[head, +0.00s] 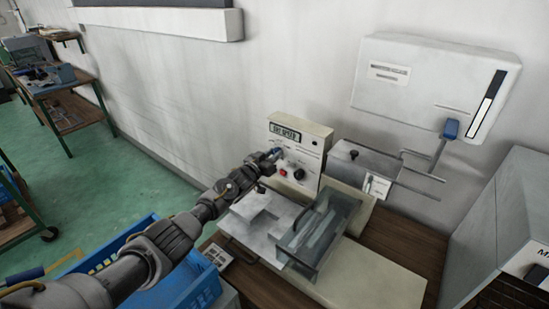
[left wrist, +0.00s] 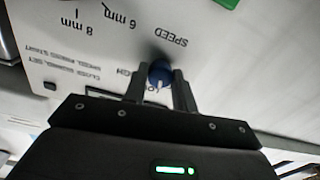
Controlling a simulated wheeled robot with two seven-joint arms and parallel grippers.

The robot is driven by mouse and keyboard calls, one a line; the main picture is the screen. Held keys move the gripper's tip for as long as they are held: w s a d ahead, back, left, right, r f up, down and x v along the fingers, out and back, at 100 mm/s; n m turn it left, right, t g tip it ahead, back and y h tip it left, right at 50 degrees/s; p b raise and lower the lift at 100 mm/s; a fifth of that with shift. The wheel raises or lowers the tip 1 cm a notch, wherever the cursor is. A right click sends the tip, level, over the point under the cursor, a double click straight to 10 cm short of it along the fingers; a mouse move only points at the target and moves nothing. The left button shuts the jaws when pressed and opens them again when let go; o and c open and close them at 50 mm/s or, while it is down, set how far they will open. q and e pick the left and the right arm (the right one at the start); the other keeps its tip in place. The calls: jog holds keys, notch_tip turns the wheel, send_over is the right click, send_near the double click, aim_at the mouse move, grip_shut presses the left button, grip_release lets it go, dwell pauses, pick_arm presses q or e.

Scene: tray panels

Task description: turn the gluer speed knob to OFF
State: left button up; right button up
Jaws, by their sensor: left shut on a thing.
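The gluer (head: 313,137) is a cream machine with an upright control panel, standing near the wall in the head view. Its blue speed knob (left wrist: 160,72) sits under the upside-down word SPEED in the left wrist view. A white mark on the knob points toward the bottom of that picture. My left gripper (left wrist: 160,82) has one finger on each side of the knob and is shut on it. In the head view my left gripper (head: 274,154) is at the panel's left part. Lettering beside the knob is partly hidden by the fingers. My right gripper is not in view.
A red knob (head: 283,172) and a dark knob (head: 299,174) are low on the panel. A clear-covered tray (head: 322,226) stands before it. A blue crate (head: 187,284) is at lower left. A white wall box (head: 432,85) hangs at upper right.

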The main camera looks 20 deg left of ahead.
pick_arm(q)
jog(key=shift+d+f+n+g+b, duration=0.15)
jog(key=shift+n+b, duration=0.1)
jog(key=shift+n, duration=1.3)
jog(key=shift+a+f+n+g+b, duration=0.1)
jog(key=shift+n+g+b, duration=0.1)
jog(key=shift+n, duration=1.35)
jog(key=shift+s, duration=0.1)
jog(key=o, duration=1)
jog(key=shift+r, duration=0.15)
jog(key=shift+r, duration=0.1)
